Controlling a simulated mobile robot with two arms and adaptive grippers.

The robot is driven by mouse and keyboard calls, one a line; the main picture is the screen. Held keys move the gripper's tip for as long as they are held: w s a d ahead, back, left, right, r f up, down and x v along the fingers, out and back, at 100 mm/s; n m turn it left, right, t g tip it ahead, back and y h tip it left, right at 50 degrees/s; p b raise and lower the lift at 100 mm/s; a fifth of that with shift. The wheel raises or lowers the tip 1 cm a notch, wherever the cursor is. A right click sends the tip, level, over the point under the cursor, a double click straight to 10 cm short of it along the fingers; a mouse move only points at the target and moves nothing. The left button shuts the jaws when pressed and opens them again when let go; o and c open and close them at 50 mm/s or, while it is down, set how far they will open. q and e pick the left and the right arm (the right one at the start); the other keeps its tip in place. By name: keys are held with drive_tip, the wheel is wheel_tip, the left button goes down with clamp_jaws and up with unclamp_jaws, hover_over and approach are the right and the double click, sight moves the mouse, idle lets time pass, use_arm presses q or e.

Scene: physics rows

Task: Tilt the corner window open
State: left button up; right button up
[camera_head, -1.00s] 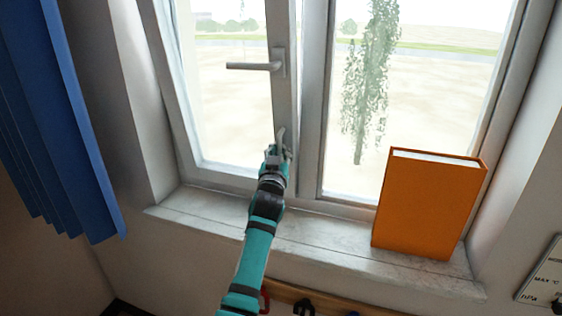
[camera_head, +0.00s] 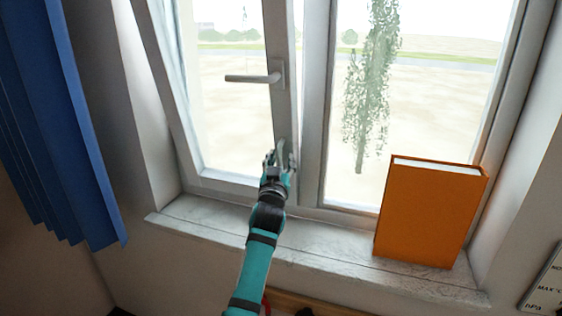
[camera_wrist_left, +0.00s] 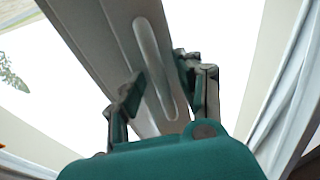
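The window's left sash (camera_head: 189,130) has a grey lever handle (camera_head: 252,78) on its right stile, lying level and pointing left. The sash looks slightly askew in its frame; I cannot tell by how much. My left gripper (camera_head: 279,160) is at the stile, well below the lever handle. It also shows in the left wrist view (camera_wrist_left: 158,90), fingers apart. A long rounded pale bar (camera_wrist_left: 150,55) on the stile lies in line with the gap between them; contact is unclear. My right gripper is out of view.
An orange book (camera_head: 428,212) stands upright on the sill (camera_head: 330,242) at the right. Blue curtain folds (camera_head: 65,130) hang at the left. A gauge panel (camera_head: 545,285) is at the right edge. The sill left of my arm is clear.

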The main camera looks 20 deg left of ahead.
use_arm(q)
drive_tip(key=v, duration=0.7)
